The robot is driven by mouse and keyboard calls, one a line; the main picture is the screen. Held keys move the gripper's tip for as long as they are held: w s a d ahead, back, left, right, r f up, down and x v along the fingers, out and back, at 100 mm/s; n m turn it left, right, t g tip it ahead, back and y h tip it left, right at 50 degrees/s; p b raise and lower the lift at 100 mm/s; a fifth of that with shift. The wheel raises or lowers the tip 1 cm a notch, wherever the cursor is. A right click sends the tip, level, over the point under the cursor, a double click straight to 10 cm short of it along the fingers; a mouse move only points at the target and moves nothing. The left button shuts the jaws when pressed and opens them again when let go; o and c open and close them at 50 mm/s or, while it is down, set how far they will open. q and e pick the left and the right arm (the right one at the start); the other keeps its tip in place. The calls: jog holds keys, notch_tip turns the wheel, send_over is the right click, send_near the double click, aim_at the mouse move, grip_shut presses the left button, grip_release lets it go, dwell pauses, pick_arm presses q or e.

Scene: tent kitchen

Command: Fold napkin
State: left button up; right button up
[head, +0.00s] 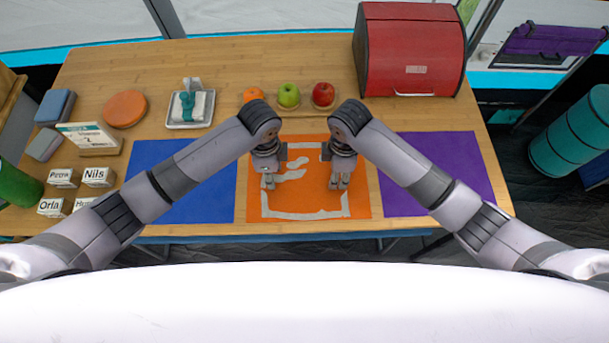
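An orange cloth area with pale bands (305,213) lies on the table's front middle. It looks like an orange napkin with a pale border on an orange mat, but I cannot clearly separate the two. The pale bands are uneven near my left gripper. My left gripper (269,183) points down over its left side. My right gripper (340,183) points down over its right side. The fingers are too small to tell if they are open or hold cloth. My wrists hide part of the far edge.
A blue mat (205,200) lies left and a purple mat (450,165) right. Behind are an orange fruit (252,94), a green apple (289,95), a red apple (323,94) and a red bread box (410,50). Name cards (98,177) stand at left.

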pick_arm(q)
jog(key=shift+s+f, duration=0.1)
jog(key=shift+f, duration=0.05)
grip_shut()
pick_arm(e)
jog(key=shift+s+f, duration=0.1)
jog(key=shift+f, duration=0.1)
grip_shut()
dwell(0.9)
jog(key=shift+r, duration=0.1)
